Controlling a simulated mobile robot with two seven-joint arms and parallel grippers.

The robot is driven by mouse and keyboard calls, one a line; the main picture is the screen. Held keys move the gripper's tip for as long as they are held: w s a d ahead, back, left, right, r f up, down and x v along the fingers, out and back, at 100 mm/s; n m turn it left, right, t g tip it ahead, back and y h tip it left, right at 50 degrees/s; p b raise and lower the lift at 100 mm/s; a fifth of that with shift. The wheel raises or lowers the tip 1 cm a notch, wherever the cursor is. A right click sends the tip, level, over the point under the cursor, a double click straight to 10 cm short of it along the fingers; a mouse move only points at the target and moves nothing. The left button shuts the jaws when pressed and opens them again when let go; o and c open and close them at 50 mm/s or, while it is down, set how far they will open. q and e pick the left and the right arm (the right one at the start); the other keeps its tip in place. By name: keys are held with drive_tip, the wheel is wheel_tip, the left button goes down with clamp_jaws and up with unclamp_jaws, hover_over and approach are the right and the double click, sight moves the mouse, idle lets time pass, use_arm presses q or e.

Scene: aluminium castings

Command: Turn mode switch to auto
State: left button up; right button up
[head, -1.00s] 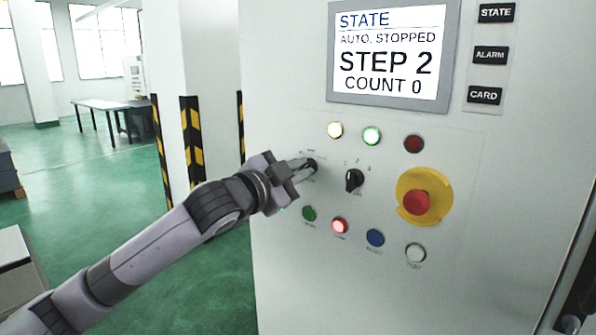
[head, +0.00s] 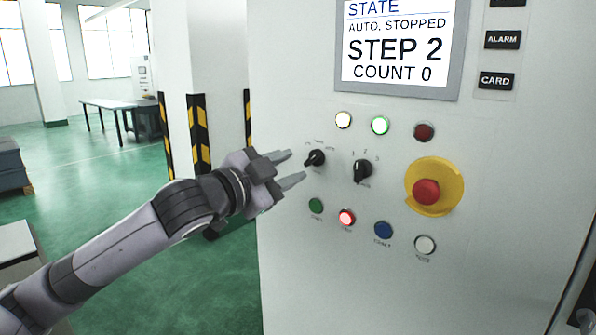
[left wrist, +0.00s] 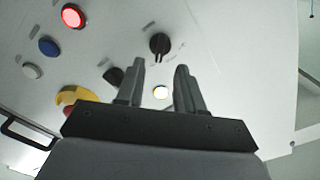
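The mode switch (head: 315,158) is a black rotary knob on the light grey cabinet panel, below the lit white lamp, its handle tilted. It also shows in the left wrist view (left wrist: 159,44), just beyond the fingertips. The screen (head: 400,45) reads AUTO, STOPPED, STEP 2, COUNT 0. My left gripper (head: 297,167) is open and empty, with its fingers apart just left of the knob and not around it. It also shows in the left wrist view (left wrist: 158,75). My right gripper is in neither view.
A second black selector (head: 362,171) is right of the mode switch. A red emergency stop (head: 426,191) on a yellow plate is farther right. Green (head: 316,205), lit red (head: 347,217), blue (head: 383,230) and white (head: 425,244) buttons are below. Open floor is left of the cabinet.

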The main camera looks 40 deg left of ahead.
use_arm(q)
drive_tip(key=shift+s, duration=0.85)
drive_tip(key=s+d+f+n+g, duration=0.1)
drive_tip(key=d+f+n+g, duration=0.1)
drive_tip(key=f, duration=1.2)
drive_tip(key=s+d+f+n+g, duration=0.1)
drive_tip(key=d+f+n+g, duration=0.1)
drive_tip(key=f, duration=1.2)
drive_tip(key=s+d+f+n+g, duration=0.1)
drive_tip(key=s+d+f, duration=0.4)
drive_tip(key=s+f, duration=0.3)
drive_tip(key=s+d+f+n+g, duration=0.2)
drive_tip(key=s+d+f, duration=0.3)
drive_tip(key=s+f, duration=0.3)
wheel_tip(320, 180, down, 5)
drive_tip(key=shift+s+d+r+n+g+h, duration=0.2)
drive_tip(key=shift+s+n+g+h, duration=0.1)
drive_tip(key=shift+s, duration=0.05)
drive_tip(key=shift+c, duration=0.3)
